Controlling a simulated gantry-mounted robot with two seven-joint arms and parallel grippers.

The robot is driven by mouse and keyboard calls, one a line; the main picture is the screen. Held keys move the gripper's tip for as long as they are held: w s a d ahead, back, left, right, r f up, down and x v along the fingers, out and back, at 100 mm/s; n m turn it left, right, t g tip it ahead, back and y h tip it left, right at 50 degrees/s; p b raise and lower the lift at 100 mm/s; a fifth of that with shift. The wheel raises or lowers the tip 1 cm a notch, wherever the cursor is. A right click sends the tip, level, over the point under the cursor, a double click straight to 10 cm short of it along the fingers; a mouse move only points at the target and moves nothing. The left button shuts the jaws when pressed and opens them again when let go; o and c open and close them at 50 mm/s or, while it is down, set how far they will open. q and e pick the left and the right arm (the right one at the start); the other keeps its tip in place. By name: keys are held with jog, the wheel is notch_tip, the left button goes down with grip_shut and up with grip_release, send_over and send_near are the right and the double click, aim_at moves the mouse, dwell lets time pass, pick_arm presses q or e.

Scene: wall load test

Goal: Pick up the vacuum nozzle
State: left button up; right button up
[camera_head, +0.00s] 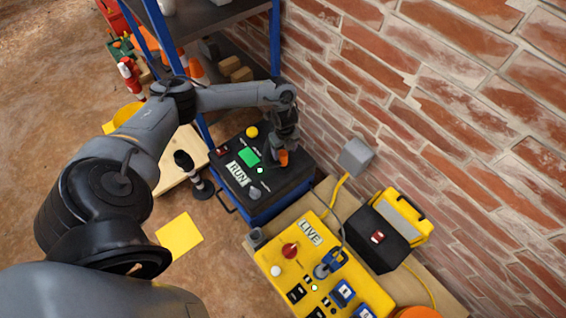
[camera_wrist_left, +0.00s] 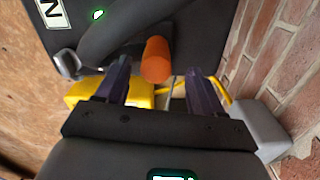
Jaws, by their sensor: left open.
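The vacuum nozzle appears to be the orange cylindrical end (camera_wrist_left: 156,60) joined to a thick dark hose (camera_wrist_left: 108,32) in the left wrist view. In the head view its orange end (camera_head: 283,158) shows at the right side of the black-topped box. My left gripper (camera_head: 284,146) is over that box, close to the orange end. In the left wrist view my left gripper (camera_wrist_left: 157,74) is open, its two dark fingers on either side of the orange end, with gaps on both sides. I cannot tell the depth between them. My right gripper is not in view.
The black-topped box (camera_head: 226,162) carries a RUN label, a green button and a grey knob. A yellow LIVE panel (camera_head: 290,272) stands on a bench nearby. A brick wall (camera_head: 440,110) runs close on the right. A blue-framed shelf (camera_head: 276,40) stands behind.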

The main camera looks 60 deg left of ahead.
aim_at(283, 158)
pick_arm(q)
jog(key=f+b, duration=0.2)
jog(key=f, duration=0.1)
jog(key=f+b, duration=0.2)
jog(key=shift+s, duration=0.25)
jog(key=shift+r, duration=0.1)
jog(key=shift+c, duration=0.3)
grip_shut()
jog(key=shift+r, duration=0.15)
